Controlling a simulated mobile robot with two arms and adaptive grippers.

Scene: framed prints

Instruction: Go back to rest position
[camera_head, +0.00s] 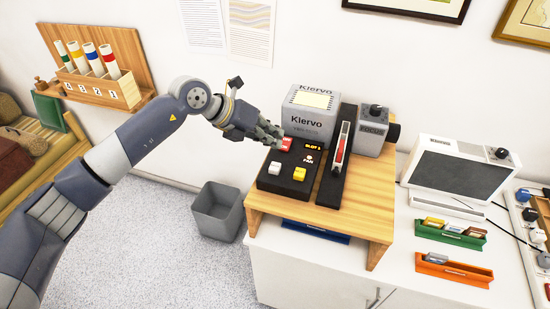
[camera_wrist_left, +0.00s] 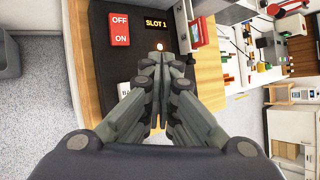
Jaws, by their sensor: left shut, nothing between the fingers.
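My left arm comes in from the left in the head view, with its gripper (camera_head: 272,135) held over the back left of a black control box (camera_head: 268,184). The gripper is shut and empty. In the left wrist view the shut fingertips (camera_wrist_left: 163,62) are just below a small lit button, by the red OFF/ON switch (camera_wrist_left: 119,28) and the "SLOT 1" display (camera_wrist_left: 156,24). The red switch also shows in the head view (camera_head: 286,144), right beside the fingertips. I cannot tell whether the fingers touch the box. My right gripper is not in view.
The box stands on a wooden stand (camera_head: 350,222) with a grey Klervo projector (camera_head: 311,112) and a FOCUS unit (camera_head: 371,132). A small screen (camera_head: 455,168), a green tray (camera_head: 450,237) and an orange tray (camera_head: 454,272) are to the right. A grey bin (camera_head: 217,212) stands on the floor.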

